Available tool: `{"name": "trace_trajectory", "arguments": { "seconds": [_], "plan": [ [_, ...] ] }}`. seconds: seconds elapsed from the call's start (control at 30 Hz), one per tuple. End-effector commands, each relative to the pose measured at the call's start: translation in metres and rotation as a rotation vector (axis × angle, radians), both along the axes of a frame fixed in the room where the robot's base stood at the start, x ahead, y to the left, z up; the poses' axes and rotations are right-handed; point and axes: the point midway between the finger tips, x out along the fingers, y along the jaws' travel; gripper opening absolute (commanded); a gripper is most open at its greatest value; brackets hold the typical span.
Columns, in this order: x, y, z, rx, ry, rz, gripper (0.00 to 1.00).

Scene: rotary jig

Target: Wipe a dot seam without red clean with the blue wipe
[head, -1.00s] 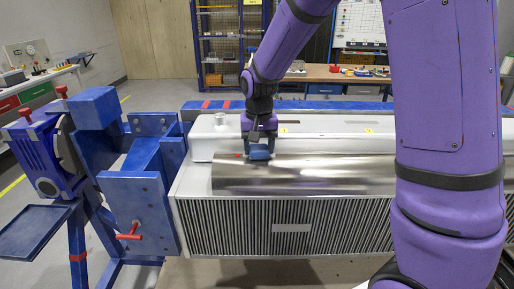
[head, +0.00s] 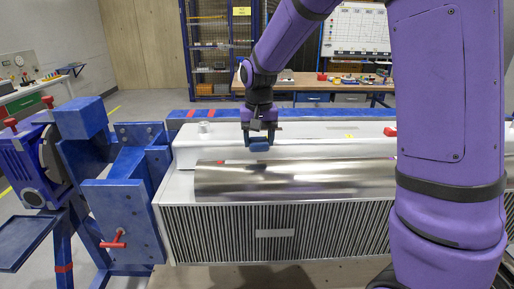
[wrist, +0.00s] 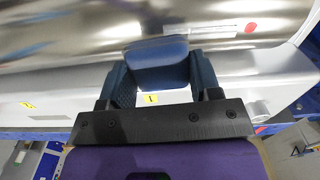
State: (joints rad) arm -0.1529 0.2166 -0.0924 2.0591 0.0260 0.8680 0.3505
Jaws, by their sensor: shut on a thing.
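My gripper (head: 260,134) is shut on the blue wipe (head: 259,146), a dark blue block that also shows between the fingers in the wrist view (wrist: 158,62). The wipe hangs just above and behind the shiny metal cylinder (head: 300,180), apparently clear of it. A red mark (head: 219,162) sits on the cylinder's upper left edge in the head view. In the wrist view a red dot (wrist: 250,28) lies at the end of a pale strip (wrist: 200,32) on the cylinder, right of the wipe. The wipe hides part of the cylinder there.
A pale ledge (head: 330,130) runs behind the cylinder, with a yellow tag marked 1 (wrist: 150,99) and a small round knob (head: 203,127). A red item (head: 390,131) sits at its right. A blue jig frame (head: 125,205) stands left. My arm hides the cylinder's right end.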

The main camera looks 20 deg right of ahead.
Motion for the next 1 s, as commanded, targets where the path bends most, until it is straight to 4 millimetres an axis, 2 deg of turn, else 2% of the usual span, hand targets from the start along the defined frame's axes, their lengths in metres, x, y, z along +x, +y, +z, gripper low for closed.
{"name": "trace_trajectory", "arguments": {
  "seconds": [0.4, 1.0],
  "plan": [
    [0.001, -0.007, 0.034, 0.0, -0.002, 0.001, 0.39],
    [0.001, -0.007, 0.035, 0.0, -0.001, 0.0, 0.39]
  ]
}}
